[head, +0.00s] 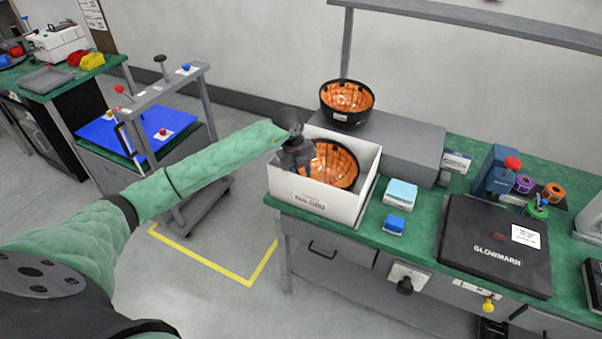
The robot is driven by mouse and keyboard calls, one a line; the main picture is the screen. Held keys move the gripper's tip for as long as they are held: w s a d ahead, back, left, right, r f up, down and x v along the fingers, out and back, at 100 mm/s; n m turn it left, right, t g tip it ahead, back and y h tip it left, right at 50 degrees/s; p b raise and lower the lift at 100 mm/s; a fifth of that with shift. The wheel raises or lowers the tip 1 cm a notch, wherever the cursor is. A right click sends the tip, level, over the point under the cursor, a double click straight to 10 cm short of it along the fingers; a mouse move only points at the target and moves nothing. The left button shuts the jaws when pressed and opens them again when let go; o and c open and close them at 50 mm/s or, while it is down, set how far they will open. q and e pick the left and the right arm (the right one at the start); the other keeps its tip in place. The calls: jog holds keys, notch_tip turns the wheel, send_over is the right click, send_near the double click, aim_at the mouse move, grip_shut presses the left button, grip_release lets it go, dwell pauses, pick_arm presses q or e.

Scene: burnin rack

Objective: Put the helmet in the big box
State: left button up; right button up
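A white open-top box (310,197) stands on the green workbench. A helmet with a black shell and orange lining (338,166) is inside its walls, tilted, with its open side showing. A second, similar helmet (347,97) sits open side up on the grey raised block behind the box. My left gripper (305,166) reaches down into the box's left side, at the left edge of the helmet in it. Its fingertips are hidden, so I cannot tell whether it grips the rim. My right gripper is not in view.
The grey block (405,148) stands behind the box. Right of the box are light blue pads (401,192), a blue block (393,224) and a black GLOWMARN case (494,246). A trolley with a blue top (137,128) stands left. A shelf (480,20) overhangs the bench.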

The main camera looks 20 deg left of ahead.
pick_arm(q)
jog(key=shift+r, duration=0.1)
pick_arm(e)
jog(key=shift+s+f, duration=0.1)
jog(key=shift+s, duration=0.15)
